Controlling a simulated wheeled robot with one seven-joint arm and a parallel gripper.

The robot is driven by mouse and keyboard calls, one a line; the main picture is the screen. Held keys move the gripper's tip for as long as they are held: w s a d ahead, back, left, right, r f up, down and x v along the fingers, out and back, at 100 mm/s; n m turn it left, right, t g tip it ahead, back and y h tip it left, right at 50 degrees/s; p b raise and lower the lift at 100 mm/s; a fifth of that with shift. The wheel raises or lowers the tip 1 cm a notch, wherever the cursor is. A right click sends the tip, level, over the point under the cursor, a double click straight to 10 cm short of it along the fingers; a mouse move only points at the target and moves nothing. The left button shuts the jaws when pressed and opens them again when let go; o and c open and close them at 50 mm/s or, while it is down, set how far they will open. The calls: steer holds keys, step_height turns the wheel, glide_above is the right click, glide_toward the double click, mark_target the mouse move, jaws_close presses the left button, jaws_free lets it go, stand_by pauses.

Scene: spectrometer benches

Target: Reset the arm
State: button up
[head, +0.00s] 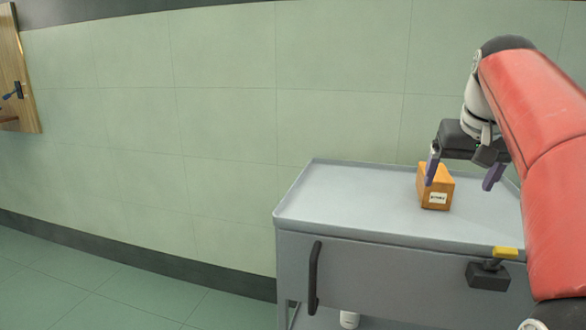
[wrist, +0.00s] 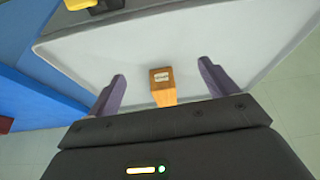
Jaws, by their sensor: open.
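My gripper (head: 464,179) is open, with its two purple fingers apart and pointing down over the grey cart. It also shows in the wrist view (wrist: 161,88), with nothing held between the fingers. An orange-brown box (head: 434,189) with a white label stands on the cart top. In the head view the left finger overlaps the box's upper part. In the wrist view the box (wrist: 162,90) appears between the two fingers, apart from both. My red arm comes in from the right of the head view.
The grey cart (head: 340,184) has a raised rim and a black side handle (head: 315,277). A yellow-topped black part (head: 504,253) sits at its front. A white cylinder (head: 349,319) shows below. A wooden panel (head: 20,75) hangs far left. The floor left of the cart is clear.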

steer(key=s+a+f+n, duration=0.1)
steer(key=s+a+f, duration=0.3)
steer(key=s+f, duration=0.3)
steer(key=s+a+f, duration=0.5)
steer(key=s+f, duration=0.1)
steer(key=f, duration=0.2)
steer(key=s+a+f+n+t+y, duration=0.1)
steer(key=s+a+f, duration=0.4)
steer(key=s+f, duration=0.2)
steer(key=shift+s+f+n, duration=0.3)
steer(key=shift+s+f, duration=0.05)
steer(key=shift+f, duration=0.4)
